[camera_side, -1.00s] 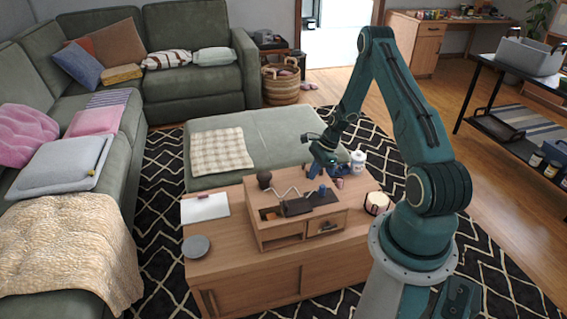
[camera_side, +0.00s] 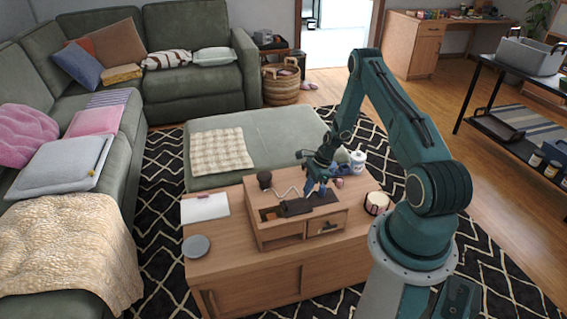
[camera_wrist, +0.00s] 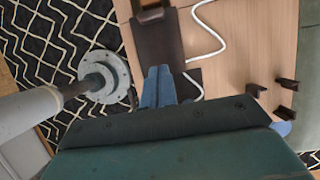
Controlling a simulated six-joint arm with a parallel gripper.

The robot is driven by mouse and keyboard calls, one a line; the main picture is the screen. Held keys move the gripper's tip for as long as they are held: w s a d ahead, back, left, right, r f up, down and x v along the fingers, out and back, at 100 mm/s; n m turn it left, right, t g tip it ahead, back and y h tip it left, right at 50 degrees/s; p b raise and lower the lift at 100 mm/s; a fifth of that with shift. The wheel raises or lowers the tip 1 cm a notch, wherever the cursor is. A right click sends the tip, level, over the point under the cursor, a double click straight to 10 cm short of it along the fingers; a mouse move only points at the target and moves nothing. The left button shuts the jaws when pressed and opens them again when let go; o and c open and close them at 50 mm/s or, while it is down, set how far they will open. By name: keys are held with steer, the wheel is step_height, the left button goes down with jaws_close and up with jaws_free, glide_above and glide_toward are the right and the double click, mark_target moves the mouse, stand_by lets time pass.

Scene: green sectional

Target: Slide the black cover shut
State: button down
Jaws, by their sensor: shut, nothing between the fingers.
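In the wrist view the cover (camera_wrist: 158,42) is a dark slab just beyond my fingertips. My gripper (camera_side: 311,190) is over the right part of the box top, with its blue fingers shut and empty, pointing down beside the cover's right end. The wrist view shows the fingers (camera_wrist: 157,84) close together near the cover's end; I cannot tell whether they touch it.
A white cable (camera_side: 288,192) lies bent behind the cover, close to the fingers in the wrist view.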

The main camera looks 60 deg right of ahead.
mark_target(293, 207)
steer(key=x, duration=0.4)
steer(key=shift+a+f, duration=0.1)
steer(key=shift+f, duration=0.25)
steer(key=shift+w+a+r, duration=0.15)
steer(key=shift+w+a, duration=0.65)
steer(key=shift+w, duration=0.1)
steer(key=shift+w+a, duration=0.55)
steer(key=w+a, duration=0.7)
steer(key=shift+w+a, duration=0.15)
steer(key=shift+a, duration=0.1)
